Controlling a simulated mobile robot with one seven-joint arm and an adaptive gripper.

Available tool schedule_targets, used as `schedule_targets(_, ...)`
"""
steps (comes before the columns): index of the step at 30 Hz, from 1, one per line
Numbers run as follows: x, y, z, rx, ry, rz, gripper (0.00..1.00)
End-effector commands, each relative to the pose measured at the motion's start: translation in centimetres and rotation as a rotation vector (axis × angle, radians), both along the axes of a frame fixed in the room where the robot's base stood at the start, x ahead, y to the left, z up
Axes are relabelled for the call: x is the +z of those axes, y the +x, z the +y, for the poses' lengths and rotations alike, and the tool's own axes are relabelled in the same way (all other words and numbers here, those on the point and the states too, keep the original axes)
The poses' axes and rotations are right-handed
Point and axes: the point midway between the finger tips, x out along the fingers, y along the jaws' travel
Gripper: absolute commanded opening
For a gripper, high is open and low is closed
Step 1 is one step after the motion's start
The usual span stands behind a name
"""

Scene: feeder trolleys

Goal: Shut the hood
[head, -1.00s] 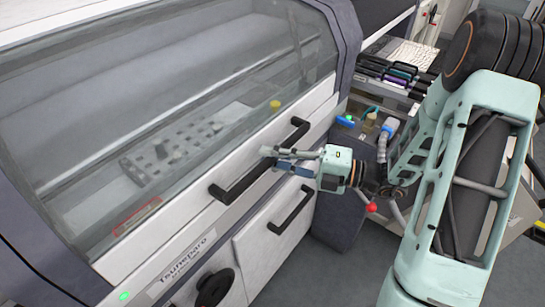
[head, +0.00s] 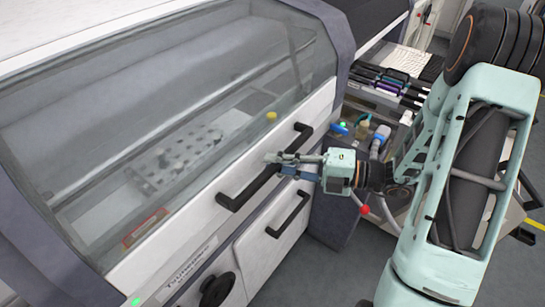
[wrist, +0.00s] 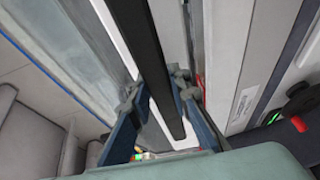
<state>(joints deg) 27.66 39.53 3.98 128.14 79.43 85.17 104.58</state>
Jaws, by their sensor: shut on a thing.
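The hood (head: 190,110) is a large see-through window in a white frame on the sloped front of a grey and white machine. A long black bar handle (head: 240,193) runs along its lower white frame. My gripper (head: 272,165) is shut on this handle near its middle. In the wrist view the black handle (wrist: 140,45) passes between the two blue-grey fingers of my gripper (wrist: 157,95). The hood lies low, close to the front panel below; I cannot tell if a small gap is left at its lower edge.
Below the hood is a white front panel with a second black handle (head: 288,215) and a black knob (head: 216,290). A red knob (head: 364,210) sits near my wrist.

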Motion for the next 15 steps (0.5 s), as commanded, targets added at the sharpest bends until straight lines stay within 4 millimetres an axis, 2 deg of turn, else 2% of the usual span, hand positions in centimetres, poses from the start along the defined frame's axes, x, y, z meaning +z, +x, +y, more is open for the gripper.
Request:
schedule_targets(1, 1.3, 0.0, -0.2, -0.003, -0.003, 0.003, 0.0)
schedule_targets(6, 2.7, -0.4, -0.8, -0.003, -0.027, 0.02, 0.0)
schedule_targets(15, 3.9, -0.9, -1.4, -0.004, -0.053, 0.04, 0.0)
